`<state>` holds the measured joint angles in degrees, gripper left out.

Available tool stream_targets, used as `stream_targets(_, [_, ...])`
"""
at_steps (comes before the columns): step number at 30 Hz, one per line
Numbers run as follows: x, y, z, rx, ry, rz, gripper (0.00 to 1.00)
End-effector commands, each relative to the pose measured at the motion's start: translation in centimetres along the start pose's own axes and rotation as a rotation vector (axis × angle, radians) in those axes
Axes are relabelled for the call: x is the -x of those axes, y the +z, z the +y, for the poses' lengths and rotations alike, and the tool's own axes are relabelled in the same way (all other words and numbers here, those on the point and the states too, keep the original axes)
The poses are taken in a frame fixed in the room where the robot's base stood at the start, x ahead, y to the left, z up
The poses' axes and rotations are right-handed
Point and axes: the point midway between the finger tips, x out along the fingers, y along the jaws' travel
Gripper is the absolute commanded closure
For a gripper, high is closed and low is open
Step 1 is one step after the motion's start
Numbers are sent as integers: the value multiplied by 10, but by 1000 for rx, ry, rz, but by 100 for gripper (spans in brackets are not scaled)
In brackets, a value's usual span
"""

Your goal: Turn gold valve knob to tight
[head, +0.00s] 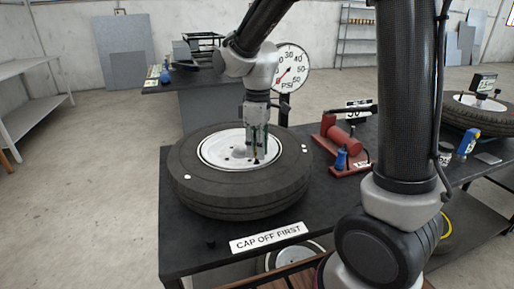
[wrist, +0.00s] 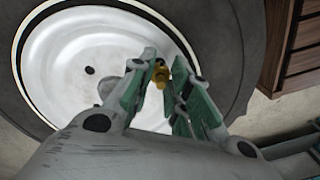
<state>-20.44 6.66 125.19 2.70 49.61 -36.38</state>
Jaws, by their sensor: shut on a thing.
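The gold valve knob (wrist: 160,76) shows in the wrist view as a small gold piece between my fingertips, near the edge of the white wheel rim. My gripper (wrist: 163,82) has green pads and is shut on it. In the head view my gripper (head: 255,157) points down at the right part of the white rim (head: 215,150). The rim sits inside a black tire (head: 230,198) lying flat on the dark table. Most of the knob is hidden by the fingers, and its turn position cannot be told.
A "CAP OFF FIRST" sign (head: 268,237) lies at the table's front edge, with a small black cap-like piece (head: 210,242) to its left. A PSI gauge (head: 290,68) stands behind. A red pump (head: 342,140) is right of the tire. Another tire (head: 475,116) is further right.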

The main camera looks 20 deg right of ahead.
Motion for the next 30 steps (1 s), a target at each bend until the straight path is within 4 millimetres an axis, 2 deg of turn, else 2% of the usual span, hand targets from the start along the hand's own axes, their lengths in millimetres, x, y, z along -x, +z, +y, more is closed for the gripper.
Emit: stream_targets(30, [0,0,-1,-915,1,41,100])
